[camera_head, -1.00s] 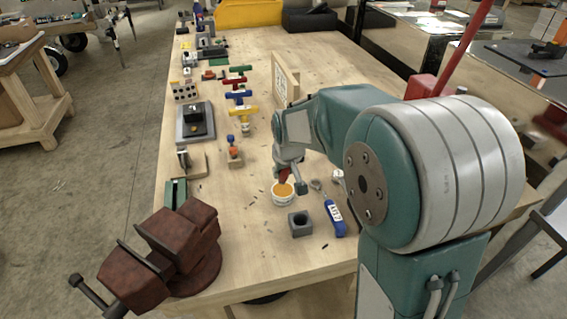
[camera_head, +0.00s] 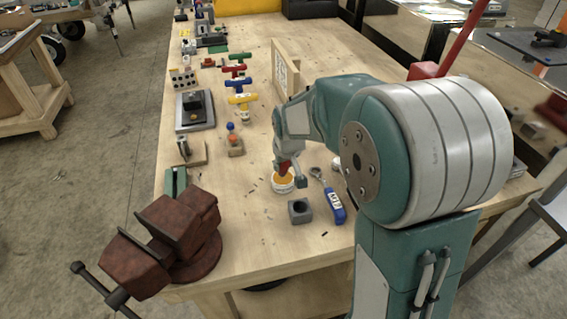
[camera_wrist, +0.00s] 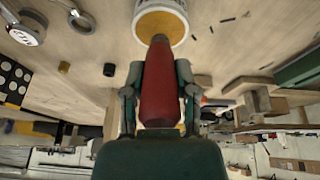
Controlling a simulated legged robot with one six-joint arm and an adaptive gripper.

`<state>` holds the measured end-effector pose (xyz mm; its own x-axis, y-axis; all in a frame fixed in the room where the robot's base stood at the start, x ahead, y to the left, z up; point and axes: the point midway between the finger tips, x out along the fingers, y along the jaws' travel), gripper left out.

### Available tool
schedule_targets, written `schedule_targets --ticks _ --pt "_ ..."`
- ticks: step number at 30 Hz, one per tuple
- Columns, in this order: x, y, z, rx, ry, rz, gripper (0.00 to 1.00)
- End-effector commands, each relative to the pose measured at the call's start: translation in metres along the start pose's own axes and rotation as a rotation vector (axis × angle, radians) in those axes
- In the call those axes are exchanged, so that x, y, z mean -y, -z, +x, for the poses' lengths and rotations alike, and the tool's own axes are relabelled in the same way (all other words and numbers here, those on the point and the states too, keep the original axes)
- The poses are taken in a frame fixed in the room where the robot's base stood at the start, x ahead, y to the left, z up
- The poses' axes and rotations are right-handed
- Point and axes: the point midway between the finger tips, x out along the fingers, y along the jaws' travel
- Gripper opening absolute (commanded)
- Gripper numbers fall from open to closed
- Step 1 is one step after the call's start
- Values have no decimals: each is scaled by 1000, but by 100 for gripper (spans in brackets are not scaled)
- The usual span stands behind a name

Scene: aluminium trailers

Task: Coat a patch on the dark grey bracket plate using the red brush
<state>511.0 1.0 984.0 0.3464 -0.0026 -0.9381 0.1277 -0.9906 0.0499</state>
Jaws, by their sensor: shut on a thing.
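My gripper (camera_wrist: 160,98) is shut on the red brush (camera_wrist: 160,88), whose thick handle sits between the two fingers. The brush also shows in the head view (camera_head: 285,166), pointing down into a white pot (camera_head: 283,187) with amber contents. In the wrist view the brush's end overlaps the amber inside the pot (camera_wrist: 181,38); the bristles are hidden and I cannot tell how deep they are. A small dark grey upright plate (camera_head: 184,149) on a wooden base stands left of the pot, near the table's left edge; it may be the bracket plate.
A rusty red vise (camera_head: 175,245) stands at the front left corner. Coloured T-shaped pieces (camera_head: 242,98) and a wooden panel (camera_head: 286,72) stand farther back. Bare wood lies left of the pot.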

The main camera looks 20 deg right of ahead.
Motion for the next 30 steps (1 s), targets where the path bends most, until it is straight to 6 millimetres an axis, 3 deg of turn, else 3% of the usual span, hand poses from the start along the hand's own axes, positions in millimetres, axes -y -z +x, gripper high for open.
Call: schedule_targets --ticks 30 --pt "0 -3 8 0 0 0 6"
